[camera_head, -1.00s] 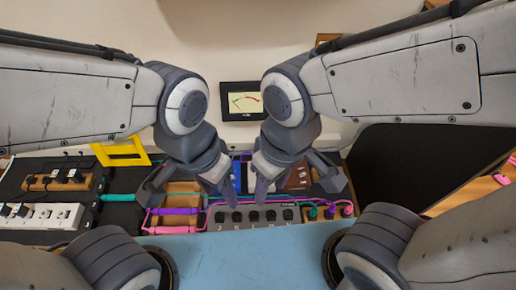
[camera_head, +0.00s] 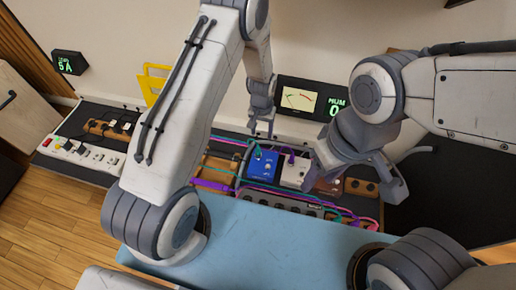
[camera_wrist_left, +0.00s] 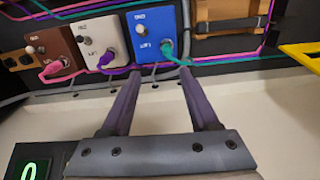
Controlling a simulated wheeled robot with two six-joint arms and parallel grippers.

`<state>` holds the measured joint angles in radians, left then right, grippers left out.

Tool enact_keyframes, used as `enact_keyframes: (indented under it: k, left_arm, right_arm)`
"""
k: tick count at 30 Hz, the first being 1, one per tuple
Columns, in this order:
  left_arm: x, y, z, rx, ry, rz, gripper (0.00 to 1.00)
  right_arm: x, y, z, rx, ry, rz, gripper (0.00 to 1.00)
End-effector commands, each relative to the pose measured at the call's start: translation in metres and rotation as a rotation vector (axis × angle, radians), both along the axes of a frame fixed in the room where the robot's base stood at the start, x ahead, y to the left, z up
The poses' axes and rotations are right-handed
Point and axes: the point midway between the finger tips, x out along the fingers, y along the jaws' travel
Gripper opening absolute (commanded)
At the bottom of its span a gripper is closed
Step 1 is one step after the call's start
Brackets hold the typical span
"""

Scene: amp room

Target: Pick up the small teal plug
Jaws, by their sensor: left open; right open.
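A small teal plug (camera_wrist_left: 167,48) sits in the front face of a blue pedal (camera_wrist_left: 149,24) in the left wrist view, with a teal cable running from it. In the head view the teal plug (camera_head: 257,153) is small, at the top of the blue pedal (camera_head: 262,168). My left gripper (camera_head: 262,126) is open and empty, just beyond the plug. In the left wrist view its fingers (camera_wrist_left: 161,82) point toward the plug and stand apart from it. My right gripper (camera_head: 360,178) is open over the right side of the pedal row.
A white pedal (camera_head: 294,173) with a purple plug (camera_wrist_left: 106,59) and a brown pedal (camera_wrist_left: 54,46) with a pink plug (camera_wrist_left: 52,68) stand beside the blue one. A grey strip (camera_head: 275,202) and cables lie in front. A meter screen (camera_head: 300,98) stands behind.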

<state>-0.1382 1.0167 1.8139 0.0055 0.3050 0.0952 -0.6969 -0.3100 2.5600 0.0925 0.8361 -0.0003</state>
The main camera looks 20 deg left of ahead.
Motion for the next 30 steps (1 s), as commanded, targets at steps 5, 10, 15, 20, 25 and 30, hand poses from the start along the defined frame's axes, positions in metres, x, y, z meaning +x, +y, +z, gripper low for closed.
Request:
enact_keyframes:
  k: [5, 10, 15, 20, 25, 30]
  left_arm:
    - [0.001, 0.017, -0.031, 0.002, 0.005, 0.039, 0.61]
    - [0.001, 0.018, -0.052, 0.003, 0.006, 0.043, 0.61]
    - [0.001, 0.018, -0.079, 0.002, 0.007, 0.042, 0.61]
    - [0.002, 0.017, -0.090, 0.002, 0.005, 0.042, 0.61]
    - [0.006, 0.016, -0.112, 0.002, 0.006, 0.041, 0.61]
    - [0.007, 0.015, -0.135, 0.002, 0.007, 0.041, 0.61]
  right_arm:
    - [0.000, 0.000, 0.002, 0.000, 0.000, 0.000, 0.50]
    - [0.000, 0.000, -0.006, 0.000, 0.000, 0.000, 0.50]
    - [0.000, 0.000, -0.017, 0.000, 0.000, 0.000, 0.50]
    - [0.000, 0.000, -0.021, 0.000, 0.000, 0.000, 0.50]
    - [0.000, 0.000, -0.036, 0.000, 0.000, 0.000, 0.50]
    - [0.000, 0.000, -0.047, 0.000, 0.000, 0.000, 0.50]
